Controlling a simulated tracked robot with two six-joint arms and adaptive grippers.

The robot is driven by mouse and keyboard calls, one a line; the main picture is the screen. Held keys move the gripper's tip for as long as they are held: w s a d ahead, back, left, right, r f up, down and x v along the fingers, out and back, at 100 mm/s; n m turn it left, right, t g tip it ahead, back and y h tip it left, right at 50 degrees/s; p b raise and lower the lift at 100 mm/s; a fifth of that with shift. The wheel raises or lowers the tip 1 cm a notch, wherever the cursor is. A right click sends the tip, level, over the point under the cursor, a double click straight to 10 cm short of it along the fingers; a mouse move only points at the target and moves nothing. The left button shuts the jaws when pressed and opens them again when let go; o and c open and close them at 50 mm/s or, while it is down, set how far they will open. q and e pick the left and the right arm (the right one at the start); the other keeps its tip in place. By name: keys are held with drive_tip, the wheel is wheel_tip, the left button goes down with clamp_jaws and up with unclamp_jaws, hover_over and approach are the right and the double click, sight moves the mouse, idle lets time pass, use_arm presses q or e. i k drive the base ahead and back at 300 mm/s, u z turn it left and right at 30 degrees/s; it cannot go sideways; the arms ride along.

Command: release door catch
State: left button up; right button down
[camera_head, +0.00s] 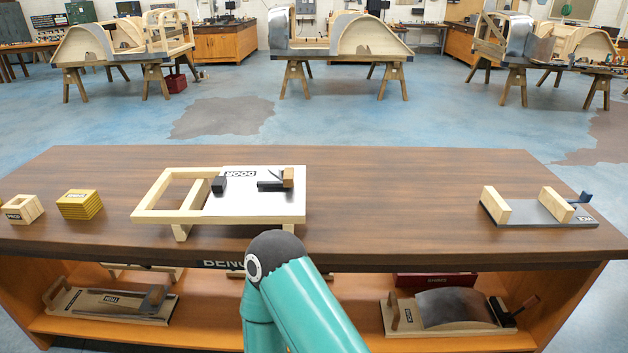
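The door (240,204), a pale wooden frame with a white panel labelled DOOR, lies on the bench at centre left. Its right part is covered by the panel and its left part is open frame. On the panel sits a dark catch-like piece (270,185) with a thin slanted lever, against a small wooden block (288,177). A separate small black block (218,185) sits near the panel's left edge. Neither of my grippers shows. Only a teal link of one of my arms stands at the bottom centre, in front of the bench.
The bench (400,185) has clear room right of the door. A slotted wooden prop (22,209) and a yellow block (80,205) stand at left. A metal plate jig with wooden blocks (530,208) sits at right. A shelf below holds a tray (110,304) and a curved metal panel (452,307).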

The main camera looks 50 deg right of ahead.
sight(280, 174)
drive_tip(key=z, duration=0.75)
drive_tip(key=k, duration=0.15)
drive_tip(key=z, duration=0.1)
drive_tip(key=i, duration=1)
drive_tip(key=u, duration=0.05)
